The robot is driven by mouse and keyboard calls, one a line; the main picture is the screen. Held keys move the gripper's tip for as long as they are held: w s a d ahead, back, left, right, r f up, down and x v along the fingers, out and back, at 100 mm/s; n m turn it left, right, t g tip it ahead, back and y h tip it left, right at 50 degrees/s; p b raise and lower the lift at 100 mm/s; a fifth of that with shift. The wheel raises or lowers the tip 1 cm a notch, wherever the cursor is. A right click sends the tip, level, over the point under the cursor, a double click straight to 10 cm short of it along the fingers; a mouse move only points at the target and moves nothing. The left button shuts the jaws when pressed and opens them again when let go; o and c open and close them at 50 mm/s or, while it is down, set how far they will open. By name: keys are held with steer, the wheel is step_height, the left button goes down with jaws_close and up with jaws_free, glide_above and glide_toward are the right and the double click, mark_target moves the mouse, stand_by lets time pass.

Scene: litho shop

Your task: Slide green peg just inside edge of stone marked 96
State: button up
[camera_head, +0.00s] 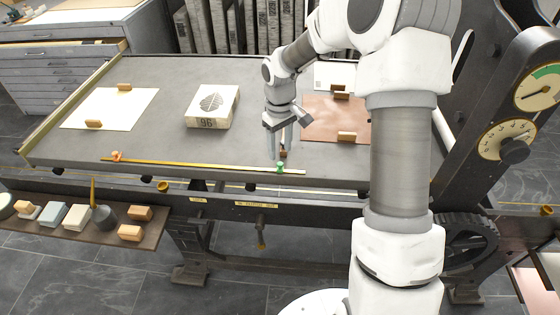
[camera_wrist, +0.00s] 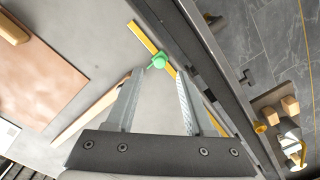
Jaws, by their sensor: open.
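The green peg (camera_head: 281,168) sits on a thin yellow strip (camera_head: 190,164) near the front edge of the grey bed. The pale stone (camera_head: 221,92) marked 96 lies flat farther back and left, with a grey patterned oval on top. My gripper (camera_head: 278,156) is open and points down just behind the peg.
An orange peg (camera_head: 117,156) is at the strip's left end. A copper-coloured plate (camera_head: 322,122) with wooden blocks (camera_head: 347,137) lies right of my gripper. A white sheet (camera_head: 110,109) lies at left. Bare bed (camera_head: 165,140) lies between stone and strip. A lower shelf (camera_head: 150,233) holds small blocks.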

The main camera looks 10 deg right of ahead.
mark_target(280, 163)
steer(key=shift+f+b, duration=0.35)
steer(key=shift+f, duration=1.9)
jaws_close()
